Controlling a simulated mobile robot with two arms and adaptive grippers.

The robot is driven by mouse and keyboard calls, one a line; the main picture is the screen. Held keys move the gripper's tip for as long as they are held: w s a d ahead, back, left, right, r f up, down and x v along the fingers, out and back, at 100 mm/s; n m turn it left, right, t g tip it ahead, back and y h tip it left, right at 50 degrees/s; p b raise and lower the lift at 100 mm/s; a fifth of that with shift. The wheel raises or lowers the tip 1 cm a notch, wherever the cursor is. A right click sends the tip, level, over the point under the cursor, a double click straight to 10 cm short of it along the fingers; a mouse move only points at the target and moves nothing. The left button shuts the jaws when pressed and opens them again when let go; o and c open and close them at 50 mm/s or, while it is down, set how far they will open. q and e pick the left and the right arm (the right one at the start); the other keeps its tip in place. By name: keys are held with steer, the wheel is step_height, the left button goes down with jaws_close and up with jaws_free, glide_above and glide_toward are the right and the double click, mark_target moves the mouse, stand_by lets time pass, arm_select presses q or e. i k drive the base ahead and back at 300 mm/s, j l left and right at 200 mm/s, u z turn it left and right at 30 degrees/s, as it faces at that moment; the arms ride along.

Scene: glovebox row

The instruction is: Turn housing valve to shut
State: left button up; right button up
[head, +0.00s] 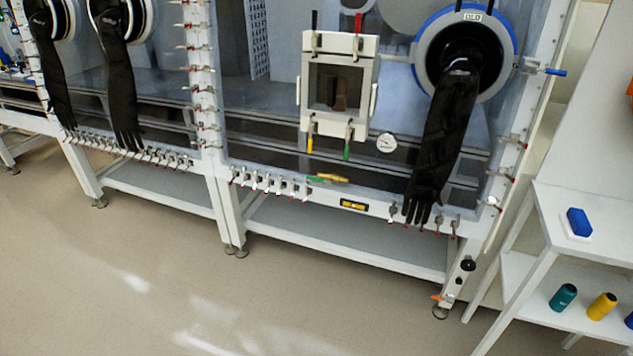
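Several handles show on the glovebox (265,110), and I cannot tell which one belongs to the housing valve. A blue handle (555,72) sticks out level to the right beside the glove port ring (421,60). A small orange handle (437,297) sits low by the right leg, below a black round knob (467,265). A yellow and green handle (330,178) lies nearly level on the lower front rail. Neither of my grippers is in view.
A small white-framed door (303,90) has coloured handles above and below. A black glove (445,140) hangs from the port. The floor (130,270) in front is clear.

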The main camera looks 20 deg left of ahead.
mark_target(330, 182)
steer(key=i+j+z, duration=0.1)
steer(key=z, duration=0.3)
steer(key=j+z, duration=0.5)
steer(key=z, duration=0.25)
steer(key=j+z, duration=0.25)
steer(key=z, duration=0.15)
